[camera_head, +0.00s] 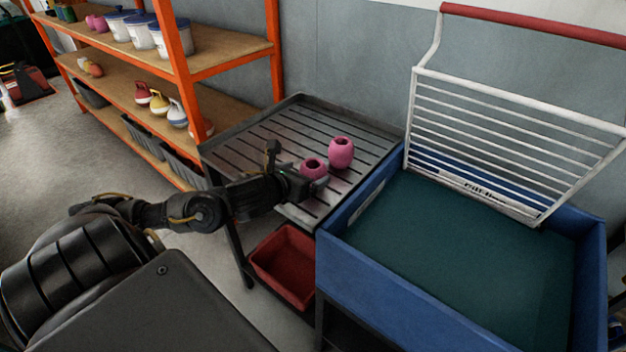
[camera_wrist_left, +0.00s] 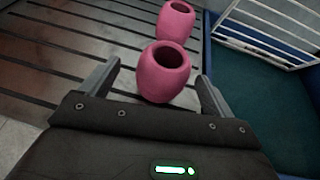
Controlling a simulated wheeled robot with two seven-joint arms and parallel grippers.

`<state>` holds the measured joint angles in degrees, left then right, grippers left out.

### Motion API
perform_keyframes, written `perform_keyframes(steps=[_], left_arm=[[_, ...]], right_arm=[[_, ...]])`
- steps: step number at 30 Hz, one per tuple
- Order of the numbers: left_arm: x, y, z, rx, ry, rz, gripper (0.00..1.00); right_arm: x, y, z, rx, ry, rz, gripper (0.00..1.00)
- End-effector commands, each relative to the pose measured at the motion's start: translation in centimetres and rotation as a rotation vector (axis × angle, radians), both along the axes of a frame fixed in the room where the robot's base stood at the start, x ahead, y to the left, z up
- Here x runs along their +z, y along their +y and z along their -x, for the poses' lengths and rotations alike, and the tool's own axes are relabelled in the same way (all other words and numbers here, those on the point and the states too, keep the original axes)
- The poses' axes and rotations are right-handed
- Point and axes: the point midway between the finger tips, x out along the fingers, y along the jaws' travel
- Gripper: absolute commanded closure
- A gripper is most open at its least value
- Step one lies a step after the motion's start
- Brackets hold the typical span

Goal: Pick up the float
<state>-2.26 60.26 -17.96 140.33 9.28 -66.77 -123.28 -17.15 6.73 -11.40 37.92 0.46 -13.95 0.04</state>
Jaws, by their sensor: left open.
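Two pink barrel-shaped floats with dark holes in their tops stand on a dark slatted table (camera_head: 270,140). The nearer float (camera_head: 313,168) is right at my left gripper (camera_head: 308,186), which partly hides its lower side in the head view. In the left wrist view the nearer float (camera_wrist_left: 164,72) stands between the two spread fingers, with gaps on both sides. The farther float (camera_head: 341,153) stands just beyond it and also shows in the left wrist view (camera_wrist_left: 175,22). My left gripper is open. My right gripper is not in view.
A blue bin (camera_head: 345,264) with a dark green inside and a raised white rack (camera_head: 510,140) stands right of the table. A red tray (camera_head: 287,264) sits below the table. Orange shelves (camera_head: 180,80) with tubs and floats stand at the left.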

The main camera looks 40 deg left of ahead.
Motion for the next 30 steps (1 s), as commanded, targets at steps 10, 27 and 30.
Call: perform_keyframes(steps=[10,27,30], left_arm=[[0.1,0.0,-1.7,0.002,0.0,0.003,0.12],[-1.6,0.2,-5.2,0.0,0.0,-0.001,0.14],[-1.6,0.2,-5.2,0.0,0.0,-0.001,0.27]], right_arm=[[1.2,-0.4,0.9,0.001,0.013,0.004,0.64],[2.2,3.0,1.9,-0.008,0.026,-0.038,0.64],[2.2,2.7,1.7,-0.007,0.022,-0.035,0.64]])
